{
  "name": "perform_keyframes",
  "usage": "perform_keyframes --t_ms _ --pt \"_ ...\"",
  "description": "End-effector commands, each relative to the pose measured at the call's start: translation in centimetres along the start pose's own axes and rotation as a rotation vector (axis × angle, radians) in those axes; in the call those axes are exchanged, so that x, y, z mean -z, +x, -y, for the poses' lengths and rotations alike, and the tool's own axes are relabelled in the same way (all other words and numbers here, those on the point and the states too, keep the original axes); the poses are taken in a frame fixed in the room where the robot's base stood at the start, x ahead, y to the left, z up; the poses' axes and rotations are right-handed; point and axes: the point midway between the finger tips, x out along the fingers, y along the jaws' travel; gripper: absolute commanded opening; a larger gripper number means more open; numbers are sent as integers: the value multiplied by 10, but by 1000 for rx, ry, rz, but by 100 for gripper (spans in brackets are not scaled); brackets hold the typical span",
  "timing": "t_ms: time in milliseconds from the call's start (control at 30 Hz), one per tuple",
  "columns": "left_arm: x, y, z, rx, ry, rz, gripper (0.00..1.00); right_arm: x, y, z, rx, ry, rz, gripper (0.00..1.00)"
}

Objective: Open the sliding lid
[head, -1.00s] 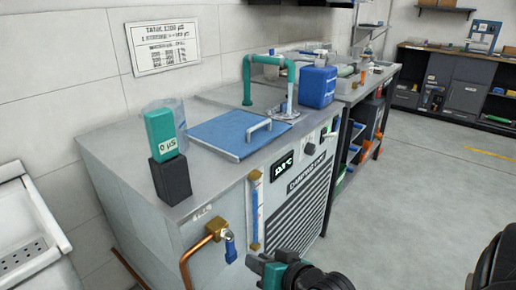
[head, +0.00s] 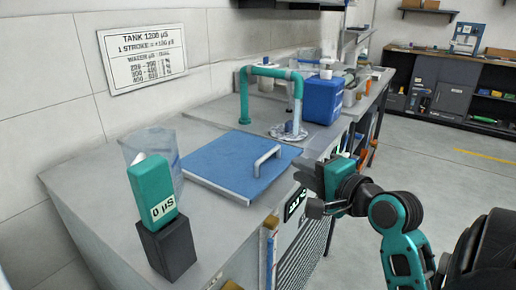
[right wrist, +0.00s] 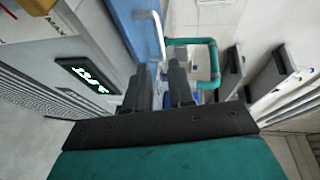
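The sliding lid is a flat blue panel (head: 220,163) on top of the grey tank cabinet, with a light grey bar handle (head: 266,157) near its right side. The lid lies flat on the cabinet top. My right gripper (head: 312,187) is just right of the handle, near the cabinet's front edge, apart from it. In the right wrist view its two dark fingers (right wrist: 160,88) stand apart with a gap between them, and the handle (right wrist: 150,35) shows beyond them, beside the blue lid (right wrist: 125,25). My left gripper is not in view.
A teal meter reading 0 µS (head: 154,188) stands on a black block, with a clear beaker (head: 150,145) behind it. A teal pipe (head: 243,95) arches behind the lid. A blue container (head: 322,100) stands further right. A lit display (head: 295,204) is on the cabinet front.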

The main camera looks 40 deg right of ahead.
Motion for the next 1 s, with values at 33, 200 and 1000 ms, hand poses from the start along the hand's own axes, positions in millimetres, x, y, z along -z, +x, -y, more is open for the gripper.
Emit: perform_keyframes --t_ms 33,200,1000 --pt "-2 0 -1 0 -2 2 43 0 3 0 1 0 1 23" --pt "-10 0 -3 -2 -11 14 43 0 23 0 3 1 3 23" --pt "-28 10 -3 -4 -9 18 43 0 128 0 -1 -2 0 23"
